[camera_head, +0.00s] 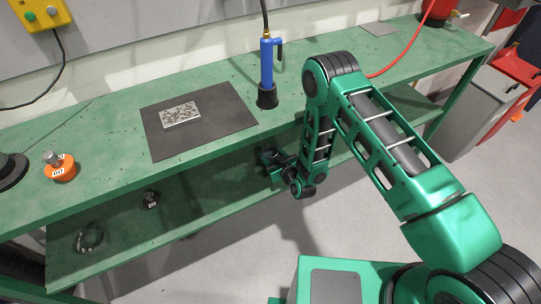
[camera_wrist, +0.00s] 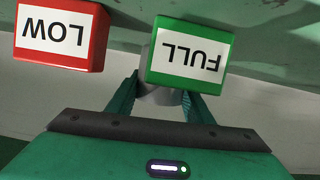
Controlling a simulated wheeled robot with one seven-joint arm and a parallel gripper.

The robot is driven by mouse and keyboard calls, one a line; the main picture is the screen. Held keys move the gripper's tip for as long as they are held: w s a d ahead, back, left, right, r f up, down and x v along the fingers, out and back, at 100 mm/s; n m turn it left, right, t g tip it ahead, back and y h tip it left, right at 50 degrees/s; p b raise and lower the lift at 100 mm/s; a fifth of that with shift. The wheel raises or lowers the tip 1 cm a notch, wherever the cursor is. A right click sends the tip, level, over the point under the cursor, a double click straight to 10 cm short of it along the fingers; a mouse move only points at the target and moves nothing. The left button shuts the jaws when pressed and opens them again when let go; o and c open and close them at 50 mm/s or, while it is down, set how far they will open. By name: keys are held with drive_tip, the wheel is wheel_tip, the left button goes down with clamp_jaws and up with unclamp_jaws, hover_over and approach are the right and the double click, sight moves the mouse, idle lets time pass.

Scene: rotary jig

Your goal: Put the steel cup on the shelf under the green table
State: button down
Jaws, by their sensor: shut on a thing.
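The green table (camera_head: 205,70) runs across the head view, with its shelf (camera_head: 120,250) below the top. My gripper (camera_head: 272,158) is at the front of the table, below the top's front edge and near the shelf. In the wrist view my gripper (camera_wrist: 161,104) is shut on a plain grey rounded thing, which I take for the steel cup (camera_wrist: 160,97). A green block marked FULL (camera_wrist: 190,52) hides much of it and part of the right finger. In the head view I cannot make out the cup.
A red block marked LOW (camera_wrist: 62,35) is beside the FULL block. A round clear thing (camera_head: 90,239) and a small dark piece (camera_head: 150,199) are on the shelf's left part. A black mat (camera_head: 225,115) and blue tool (camera_head: 267,65) are on the tabletop.

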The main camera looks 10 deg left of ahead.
drive_tip(key=shift+f, duration=0.4)
drive_tip(key=c, duration=0.9)
unclamp_jaws()
drive_tip(key=v, duration=1.2)
